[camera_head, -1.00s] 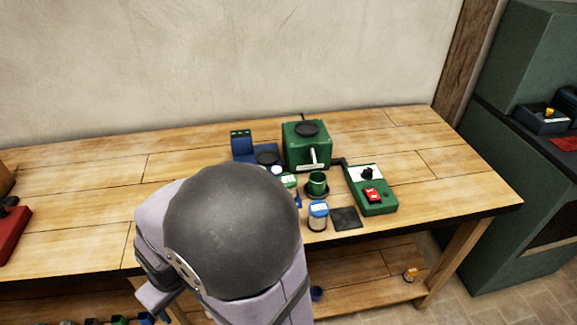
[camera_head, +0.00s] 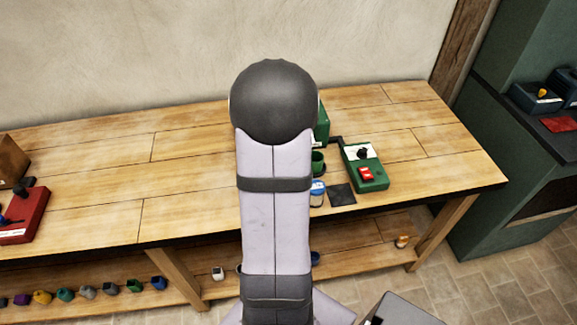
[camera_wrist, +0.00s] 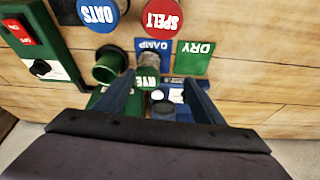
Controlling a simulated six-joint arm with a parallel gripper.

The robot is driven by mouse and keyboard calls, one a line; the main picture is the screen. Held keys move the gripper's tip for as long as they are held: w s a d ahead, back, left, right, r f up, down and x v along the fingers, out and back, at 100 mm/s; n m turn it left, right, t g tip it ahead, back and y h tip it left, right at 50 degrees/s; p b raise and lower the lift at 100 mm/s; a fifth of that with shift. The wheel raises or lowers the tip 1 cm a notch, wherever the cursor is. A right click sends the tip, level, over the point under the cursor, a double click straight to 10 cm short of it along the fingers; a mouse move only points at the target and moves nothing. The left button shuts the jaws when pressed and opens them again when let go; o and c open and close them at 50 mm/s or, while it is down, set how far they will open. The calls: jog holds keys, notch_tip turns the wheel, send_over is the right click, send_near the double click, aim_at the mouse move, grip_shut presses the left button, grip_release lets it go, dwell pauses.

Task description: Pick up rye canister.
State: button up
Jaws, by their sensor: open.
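The rye canister (camera_wrist: 148,81) shows in the wrist view with an upside-down green RYE label and a greyish body. It is near the fingertips of my gripper (camera_wrist: 160,80), closer to the left finger. The gripper is open, with its two fingers apart. I cannot tell how deep the canister is between them. In the head view my arm hides both the gripper and the rye canister.
A green cup (camera_wrist: 105,69) is close left of the canister. Canisters labelled OATS (camera_wrist: 97,12) and SPELT (camera_wrist: 163,16) stand nearby, beside blue DAMP (camera_wrist: 152,45) and green DRY (camera_wrist: 193,58) mats. A green control box (camera_head: 366,172) is on the bench, whose right end is clear.

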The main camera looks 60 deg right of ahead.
jog(key=shift+s+d+f+p, duration=0.25)
jog(key=shift+d+f, duration=0.25)
jog(key=shift+d, duration=0.2)
jog(key=shift+s+d+f+p, duration=0.1)
jog(key=shift+s+d+f, duration=0.1)
jog(key=shift+d+f, duration=0.4)
jog(key=shift+d, duration=0.1)
jog(key=shift+p+x, duration=1.05)
jog(key=shift+x, duration=1.35)
jog(key=shift+w+d, duration=0.15)
jog(key=shift+w, duration=0.05)
jog(key=shift+r, duration=0.1)
jog(key=c, duration=1.3)
